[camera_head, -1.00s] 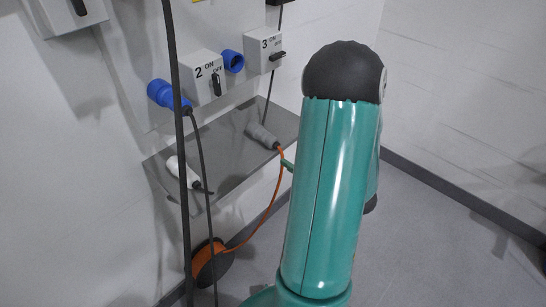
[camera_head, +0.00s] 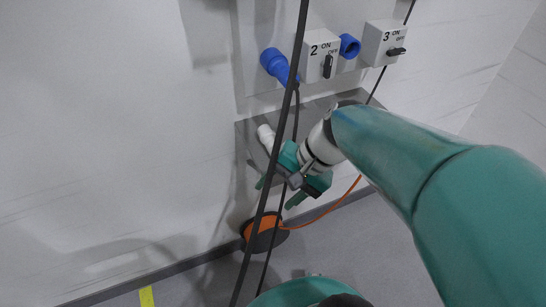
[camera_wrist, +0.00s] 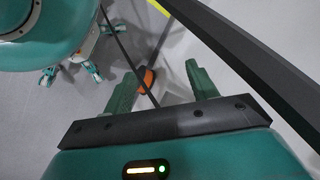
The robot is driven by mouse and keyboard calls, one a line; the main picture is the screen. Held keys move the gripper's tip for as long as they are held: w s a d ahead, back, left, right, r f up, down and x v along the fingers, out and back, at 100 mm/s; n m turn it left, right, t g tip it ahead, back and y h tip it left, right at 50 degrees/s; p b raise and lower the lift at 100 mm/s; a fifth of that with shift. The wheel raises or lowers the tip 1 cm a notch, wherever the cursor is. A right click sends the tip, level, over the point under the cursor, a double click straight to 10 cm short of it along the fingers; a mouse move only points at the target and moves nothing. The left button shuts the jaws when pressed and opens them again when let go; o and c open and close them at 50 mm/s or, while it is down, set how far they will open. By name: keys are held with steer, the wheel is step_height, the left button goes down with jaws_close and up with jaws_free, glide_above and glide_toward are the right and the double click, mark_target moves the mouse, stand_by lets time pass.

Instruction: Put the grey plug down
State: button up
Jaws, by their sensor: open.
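The grey plug is not visible now; my arm covers the part of the grey shelf (camera_head: 247,145) where it lay in the earlier head view. Its orange cable (camera_head: 335,203) runs from behind my arm down to the reel. My gripper (camera_head: 278,192) is in front of and below the shelf's front edge, fingers pointing down and left. In the wrist view, my gripper (camera_wrist: 160,78) is open, with its two green fingers apart and no plug between them. A white plug (camera_head: 265,136) lies on the shelf's left part.
An orange cable reel (camera_head: 262,232) stands on the floor by the wall; it also shows in the wrist view (camera_wrist: 146,77). A black cable (camera_head: 277,150) hangs in front of the shelf, close to my gripper. Switch box 2 (camera_head: 318,50), switch box 3 (camera_head: 380,40) and a blue plug (camera_head: 274,62) are above.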

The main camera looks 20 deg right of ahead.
step_height(320, 180, up, 7)
steer(key=n+t+h, duration=0.3)
steer(key=n+h, duration=0.3)
steer(key=n, duration=0.2)
steer(key=shift+s+a+f+t, duration=0.15)
steer(key=shift+s+t, duration=0.15)
steer(key=shift+s, duration=0.1)
stand_by(0.6)
